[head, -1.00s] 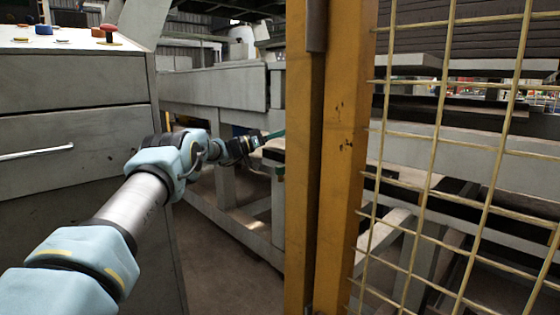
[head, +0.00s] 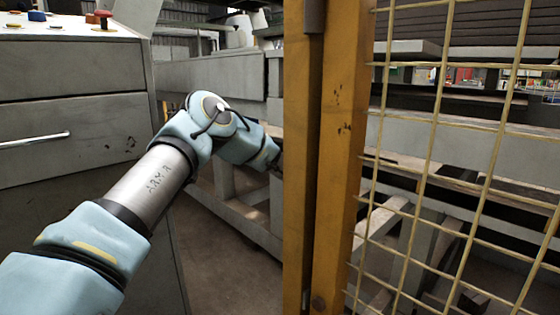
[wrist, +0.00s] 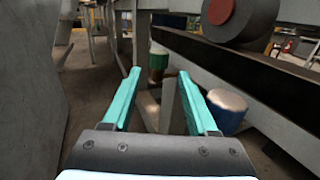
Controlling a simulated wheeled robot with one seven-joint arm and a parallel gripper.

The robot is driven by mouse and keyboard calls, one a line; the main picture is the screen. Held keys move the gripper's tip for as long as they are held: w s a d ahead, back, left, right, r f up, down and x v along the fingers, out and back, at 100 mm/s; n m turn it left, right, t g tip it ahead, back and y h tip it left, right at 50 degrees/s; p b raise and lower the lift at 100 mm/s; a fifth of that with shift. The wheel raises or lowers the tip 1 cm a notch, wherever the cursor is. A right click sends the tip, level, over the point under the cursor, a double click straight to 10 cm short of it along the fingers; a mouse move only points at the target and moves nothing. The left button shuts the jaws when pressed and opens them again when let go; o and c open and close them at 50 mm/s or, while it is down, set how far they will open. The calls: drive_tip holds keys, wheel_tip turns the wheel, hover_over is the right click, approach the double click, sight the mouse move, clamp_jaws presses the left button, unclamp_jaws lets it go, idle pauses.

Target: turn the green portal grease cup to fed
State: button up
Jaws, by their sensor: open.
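In the wrist view a small cup with a green top and a brownish lower part (wrist: 158,62) stands beyond my fingertips, against a pale frame leg; it looks like the green grease cup. My gripper (wrist: 159,74) is open, its two teal fingers apart with nothing held. The cup shows in the gap between the tips, farther away, and the exact distance is hard to tell. Its turn position cannot be read. In the head view my gripper is hidden behind the yellow post, and I cannot make out the cup there.
A blue cup with a tan top (wrist: 226,112) sits close beside my right finger. A dark roller with a red centre (wrist: 221,10) is above right. In the head view the yellow post (head: 335,160) and wire mesh (head: 440,150) stand right of my arm; a grey cabinet (head: 70,130) stands left.

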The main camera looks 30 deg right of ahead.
drive_tip(key=w, duration=0.3)
drive_tip(key=w+d, duration=0.1)
drive_tip(key=w, duration=0.2)
drive_tip(key=w+b, duration=0.1)
drive_tip(key=w, duration=0.3)
drive_tip(key=shift+w+d+f, duration=0.1)
drive_tip(key=shift+d+f, duration=0.15)
clamp_jaws()
